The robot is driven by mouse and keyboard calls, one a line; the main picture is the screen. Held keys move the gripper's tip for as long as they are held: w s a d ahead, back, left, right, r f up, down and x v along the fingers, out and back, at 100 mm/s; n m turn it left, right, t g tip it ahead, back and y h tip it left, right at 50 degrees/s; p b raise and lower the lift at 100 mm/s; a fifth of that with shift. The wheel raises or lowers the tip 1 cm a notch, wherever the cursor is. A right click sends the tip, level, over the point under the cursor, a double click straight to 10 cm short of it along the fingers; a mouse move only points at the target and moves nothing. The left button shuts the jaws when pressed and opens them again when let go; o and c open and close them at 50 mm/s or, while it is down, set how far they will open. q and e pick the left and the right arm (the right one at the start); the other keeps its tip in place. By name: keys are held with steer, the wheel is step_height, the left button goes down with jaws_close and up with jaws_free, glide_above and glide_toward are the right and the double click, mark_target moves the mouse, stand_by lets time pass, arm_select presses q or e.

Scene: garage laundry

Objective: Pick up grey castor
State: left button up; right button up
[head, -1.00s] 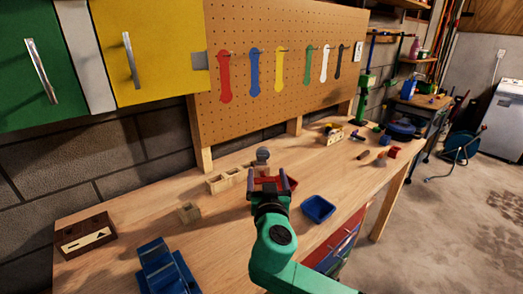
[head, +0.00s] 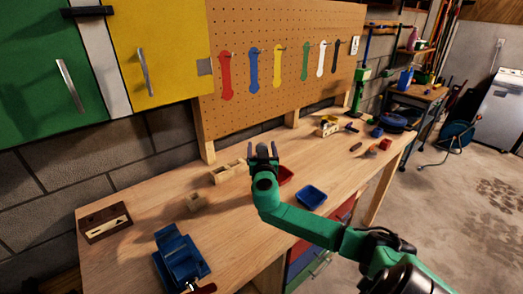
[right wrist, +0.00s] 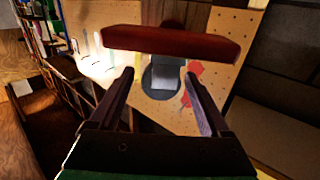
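The grey castor (head: 262,150) stands towards the back of the workbench, partly hidden by my right gripper. In the right wrist view it is a dark round shape with a paler square face (right wrist: 162,76). My right gripper (head: 263,150) is open, with one finger on each side of the castor. The right wrist view shows its two fingers (right wrist: 160,78) apart, with a gap beside the castor; depth between fingertips and castor is hard to tell. My left gripper is not in view.
A red bin (head: 286,175) sits right of the gripper, a blue bin (head: 311,197) nearer the front. Wooden blocks (head: 228,172) lie to the left. A blue vise (head: 180,258) is at front left. A dark red bar (right wrist: 170,43) crosses the wrist view. The pegboard (head: 290,95) stands behind.

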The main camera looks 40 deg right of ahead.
steer(key=c, duration=1)
jaws_close()
step_height(320, 180, up, 20)
steer(key=b, duration=0.2)
steer(key=shift+b, duration=0.3)
